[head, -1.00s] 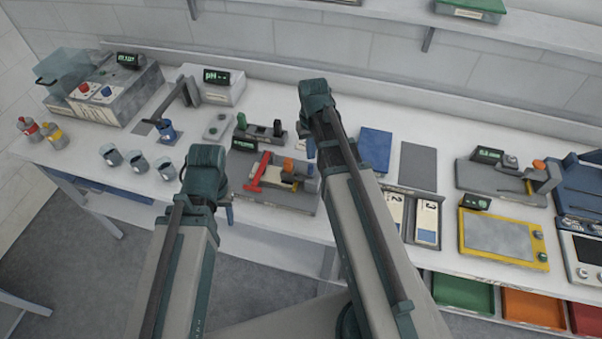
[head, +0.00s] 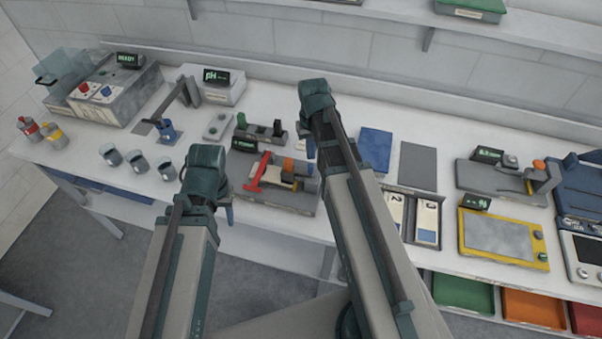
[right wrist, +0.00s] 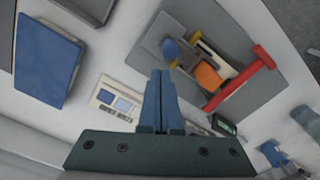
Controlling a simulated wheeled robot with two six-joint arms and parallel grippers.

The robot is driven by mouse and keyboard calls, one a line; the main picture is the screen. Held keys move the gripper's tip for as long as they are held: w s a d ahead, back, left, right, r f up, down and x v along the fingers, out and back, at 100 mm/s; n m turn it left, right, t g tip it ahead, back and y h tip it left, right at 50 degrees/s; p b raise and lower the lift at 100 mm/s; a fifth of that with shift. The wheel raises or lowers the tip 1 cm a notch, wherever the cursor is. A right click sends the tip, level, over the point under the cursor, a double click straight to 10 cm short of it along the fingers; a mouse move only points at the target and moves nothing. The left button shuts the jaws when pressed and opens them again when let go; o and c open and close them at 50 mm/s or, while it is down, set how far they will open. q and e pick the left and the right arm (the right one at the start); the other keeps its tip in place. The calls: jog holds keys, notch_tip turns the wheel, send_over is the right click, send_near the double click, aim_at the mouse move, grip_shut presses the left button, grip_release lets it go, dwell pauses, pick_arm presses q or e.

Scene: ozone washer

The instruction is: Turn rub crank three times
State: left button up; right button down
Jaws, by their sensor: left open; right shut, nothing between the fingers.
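The rub tester (head: 282,201) is a grey base with a red bar (head: 259,173) and an orange block (head: 288,164). In the right wrist view, the red bar (right wrist: 244,77) and orange block (right wrist: 209,75) sit beside a grey arm with a blue knob (right wrist: 170,48), which looks like the crank handle. My right gripper (right wrist: 160,73) is shut and empty, its blue fingertips just short of the knob in that view; whether they touch it, I cannot tell. My left gripper (head: 229,213) is open near the table's front edge, left of the tester; its fingers are mostly hidden.
A stand with green and dark posts (head: 260,131) is behind the tester. Several cups (head: 138,163) stand to the left. A blue pad (head: 375,148) and a sample card holder (head: 427,222) lie to the right of my right arm.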

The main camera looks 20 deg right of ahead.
aim_at(311, 164)
jog(key=shift+f, duration=0.2)
jog(key=shift+f+b, duration=1.3)
jog(key=shift+b, duration=0.15)
jog(key=shift+s+a, duration=0.2)
jog(key=shift+s, duration=0.45)
jog(key=shift+s+a, duration=0.15)
jog(key=shift+s, duration=0.45)
jog(key=shift+s+a, duration=0.7)
jog(key=shift+s, duration=0.25)
